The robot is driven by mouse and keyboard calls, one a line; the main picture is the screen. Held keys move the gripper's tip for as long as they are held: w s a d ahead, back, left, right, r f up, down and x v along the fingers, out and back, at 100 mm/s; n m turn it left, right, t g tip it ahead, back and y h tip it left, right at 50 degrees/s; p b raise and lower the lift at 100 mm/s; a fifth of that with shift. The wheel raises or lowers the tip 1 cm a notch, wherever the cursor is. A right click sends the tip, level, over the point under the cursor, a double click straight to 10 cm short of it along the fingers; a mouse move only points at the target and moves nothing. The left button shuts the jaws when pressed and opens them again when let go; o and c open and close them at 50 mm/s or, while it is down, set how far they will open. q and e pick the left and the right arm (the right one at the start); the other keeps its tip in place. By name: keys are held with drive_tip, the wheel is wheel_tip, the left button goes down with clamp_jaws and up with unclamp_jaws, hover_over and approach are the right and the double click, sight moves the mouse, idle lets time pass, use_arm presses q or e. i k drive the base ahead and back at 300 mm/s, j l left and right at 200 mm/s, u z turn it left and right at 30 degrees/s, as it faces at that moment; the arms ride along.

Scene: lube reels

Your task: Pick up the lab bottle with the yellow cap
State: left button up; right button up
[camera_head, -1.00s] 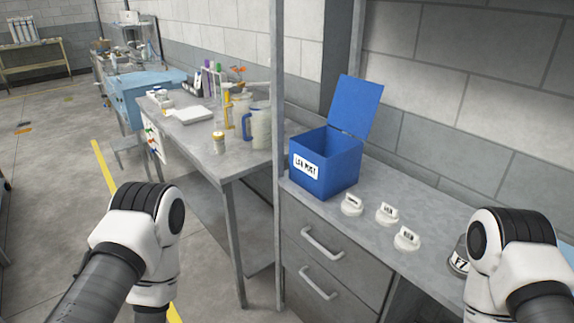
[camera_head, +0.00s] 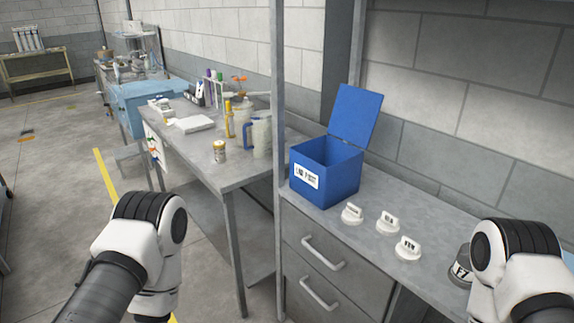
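A small bottle with a yellowish cap (camera_head: 219,151) stands upright near the front of the grey metal table at centre left. It is small in the picture, and its label cannot be read. My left arm comes in at the lower left and my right arm at the lower right. Only their white and black links show; both grippers are outside the picture. Neither arm is near the bottle.
A blue-handled jug (camera_head: 258,137) and a yellow upright item (camera_head: 229,120) stand behind the bottle. An open blue box (camera_head: 326,172), several white knobbed pieces (camera_head: 388,223) and a dark container (camera_head: 460,266) are on the right counter. A grey post (camera_head: 278,120) separates the two surfaces.

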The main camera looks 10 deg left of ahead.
sight(220, 155)
drive_tip(key=j+z, duration=0.1)
drive_tip(key=z, duration=0.5)
drive_tip(key=j+z, duration=0.35)
drive_tip(key=j, duration=0.3)
drive_tip(key=j+z, duration=0.4)
drive_tip(key=j, duration=0.25)
drive_tip(key=j+z, duration=0.35)
drive_tip(key=j, duration=0.3)
